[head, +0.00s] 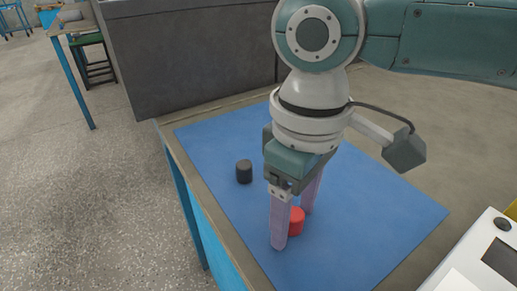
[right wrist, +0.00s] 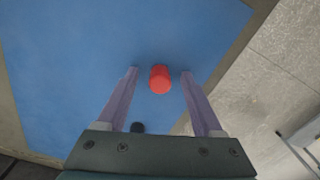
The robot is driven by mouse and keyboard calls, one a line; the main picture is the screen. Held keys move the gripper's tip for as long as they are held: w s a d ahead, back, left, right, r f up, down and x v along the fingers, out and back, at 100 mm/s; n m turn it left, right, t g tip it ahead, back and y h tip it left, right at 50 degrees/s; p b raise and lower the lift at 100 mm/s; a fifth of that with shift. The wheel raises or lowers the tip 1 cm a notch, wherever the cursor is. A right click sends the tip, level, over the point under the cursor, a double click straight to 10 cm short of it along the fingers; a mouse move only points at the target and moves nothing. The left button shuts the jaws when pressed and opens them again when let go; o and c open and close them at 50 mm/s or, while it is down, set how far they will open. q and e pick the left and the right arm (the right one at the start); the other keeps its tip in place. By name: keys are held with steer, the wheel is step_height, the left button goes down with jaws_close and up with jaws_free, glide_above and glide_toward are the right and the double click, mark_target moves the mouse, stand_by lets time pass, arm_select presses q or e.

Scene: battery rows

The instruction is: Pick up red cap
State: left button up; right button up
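The red cap (head: 297,221) stands on a blue mat (head: 400,212), partly hidden by a finger of my right gripper in the head view. My right gripper (head: 295,230) points down over it, open, with one finger on either side. In the right wrist view the red cap (right wrist: 160,79) shows between the two fingertips of my right gripper (right wrist: 159,72), with blue mat visible on both sides of it. I see no contact. My left gripper is not in view.
A black cap (head: 244,172) stands on the mat left of my right gripper; a dark piece (right wrist: 137,127) shows low in the right wrist view. A white device (head: 485,262) is at the lower right. The table's left edge (head: 190,178) runs close to the mat.

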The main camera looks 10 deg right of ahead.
jaws_close()
stand_by(0.3)
steer(key=shift+r, duration=0.15)
